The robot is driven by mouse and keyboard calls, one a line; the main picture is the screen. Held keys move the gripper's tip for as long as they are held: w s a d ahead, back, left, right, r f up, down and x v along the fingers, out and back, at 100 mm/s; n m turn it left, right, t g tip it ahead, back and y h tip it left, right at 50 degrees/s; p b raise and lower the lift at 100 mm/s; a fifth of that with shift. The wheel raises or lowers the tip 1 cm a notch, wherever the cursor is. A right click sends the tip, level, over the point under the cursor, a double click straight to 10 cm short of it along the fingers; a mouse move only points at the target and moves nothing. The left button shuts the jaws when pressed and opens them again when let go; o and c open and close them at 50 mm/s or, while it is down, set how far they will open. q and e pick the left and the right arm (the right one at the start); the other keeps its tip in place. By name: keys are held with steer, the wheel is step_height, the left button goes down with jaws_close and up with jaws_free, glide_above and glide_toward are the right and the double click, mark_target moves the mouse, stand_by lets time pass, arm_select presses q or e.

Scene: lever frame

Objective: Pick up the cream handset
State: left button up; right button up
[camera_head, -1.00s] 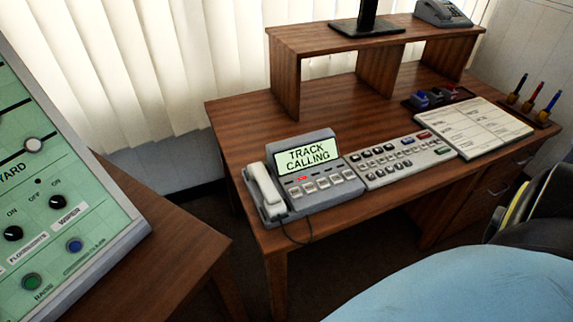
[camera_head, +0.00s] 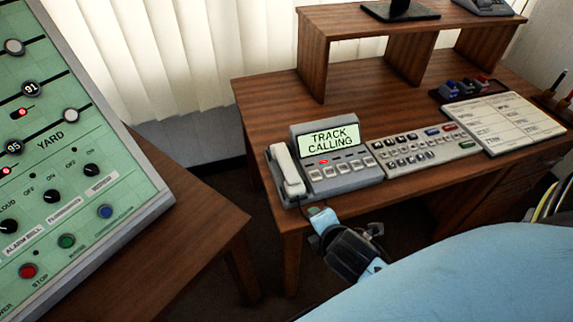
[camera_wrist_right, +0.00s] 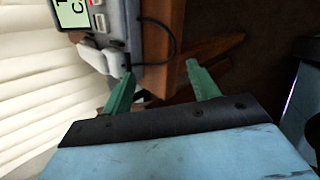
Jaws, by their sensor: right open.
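The cream handset (camera_head: 287,170) lies in its cradle on the left side of the grey desk phone (camera_head: 345,176), whose screen reads "TRACK CALLING". My right gripper (camera_head: 342,222) is open and empty at the desk's front edge, just in front of the phone and a little right of the handset. In the right wrist view, its two green fingers (camera_wrist_right: 160,70) stand apart. The handset (camera_wrist_right: 98,58) shows there beyond the left finger, partly cut off, with the dark cord looping near it. My left gripper is not in view.
A button keypad (camera_head: 422,150) and a paper chart (camera_head: 503,122) lie right of the phone. A raised shelf (camera_head: 345,18) stands behind. A green control panel (camera_head: 70,190) on another desk is at the left, with a gap between the desks.

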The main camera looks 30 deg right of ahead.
mark_target(293, 177)
steer(key=w+r+n+t, duration=0.5)
steer(key=w+n, duration=0.1)
steer(key=n, duration=0.9)
steer(key=shift+n, duration=0.3)
steer(key=b+x, duration=0.1)
steer(key=x, duration=0.5)
steer(key=shift+w+d+f, duration=0.1)
steer(key=shift+w+d, duration=0.1)
steer(key=shift+w, duration=0.05)
steer(key=shift+w+d+f+b, duration=0.1)
steer(key=shift+w+f+b, duration=0.05)
steer(key=shift+w+b, duration=0.3)
steer(key=x, duration=0.1)
steer(key=b+x, duration=0.1)
steer(key=x, duration=0.2)
steer(key=shift+w+a+f, duration=0.25)
steer(key=shift+f, duration=0.05)
steer(key=shift+w+f, duration=0.1)
steer(key=shift+w, duration=0.25)
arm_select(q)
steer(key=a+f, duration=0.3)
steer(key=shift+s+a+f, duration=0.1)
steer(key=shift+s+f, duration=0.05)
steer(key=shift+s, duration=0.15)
arm_select(e)
steer(key=shift+d, duration=0.1)
steer(key=c, duration=0.9)
